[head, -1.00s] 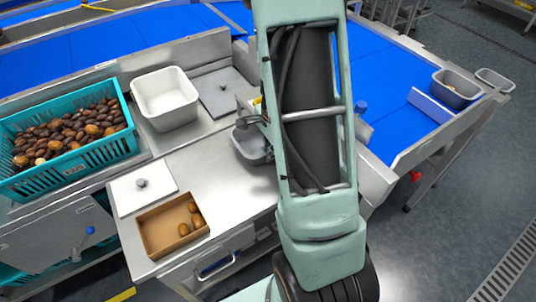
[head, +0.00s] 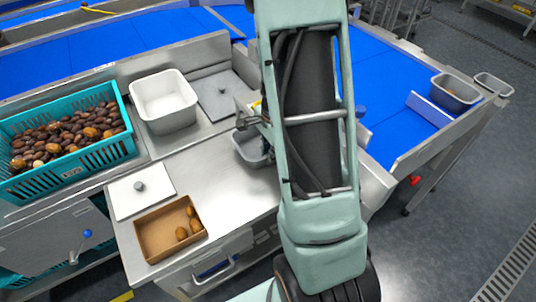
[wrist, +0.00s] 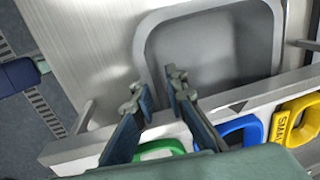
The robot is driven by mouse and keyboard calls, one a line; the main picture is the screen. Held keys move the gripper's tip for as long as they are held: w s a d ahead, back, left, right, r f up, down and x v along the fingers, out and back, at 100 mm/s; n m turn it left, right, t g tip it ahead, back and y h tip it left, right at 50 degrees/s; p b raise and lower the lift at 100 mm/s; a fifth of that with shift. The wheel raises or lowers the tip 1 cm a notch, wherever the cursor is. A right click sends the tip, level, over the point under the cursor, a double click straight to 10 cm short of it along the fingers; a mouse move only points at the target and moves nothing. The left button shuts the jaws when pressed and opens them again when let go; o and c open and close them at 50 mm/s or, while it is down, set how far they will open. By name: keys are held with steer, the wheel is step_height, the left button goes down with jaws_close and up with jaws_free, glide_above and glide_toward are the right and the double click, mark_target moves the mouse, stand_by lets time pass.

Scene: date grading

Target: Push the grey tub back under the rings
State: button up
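The grey tub (head: 249,150) stands on the steel bench beside my arm, which hides its right part. In the wrist view the grey tub (wrist: 215,50) fills the upper middle, empty where visible. Along a metal strip below it sit coloured rings: a green ring (wrist: 160,149), a blue ring (wrist: 243,131) and a yellow ring (wrist: 291,125) with lettering partly cut off. My gripper (wrist: 155,84) is open, with a narrow gap and nothing held, near the tub's lower left edge. Contact with the tub cannot be told. My gripper (head: 247,122) also shows at the tub's back edge in the head view.
A teal crate of dates (head: 128,140), a white tub (head: 186,124) and a cardboard tray (head: 153,240) with a few dates stand left. A white lidded plate (head: 125,200) lies beside it. Bare bench lies left of the task tub.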

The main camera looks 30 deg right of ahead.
steer(key=shift+s+d+f, duration=0.15)
steer(key=shift+s+d, duration=0.25)
steer(key=shift+d, duration=0.2)
steer(key=shift+w+r, duration=0.1)
steer(key=shift+r, duration=0.3)
step_height(320, 180, up, 12)
steer(key=s, duration=0.1)
steer(key=shift+a+f, duration=0.25)
steer(key=shift+a, duration=0.2)
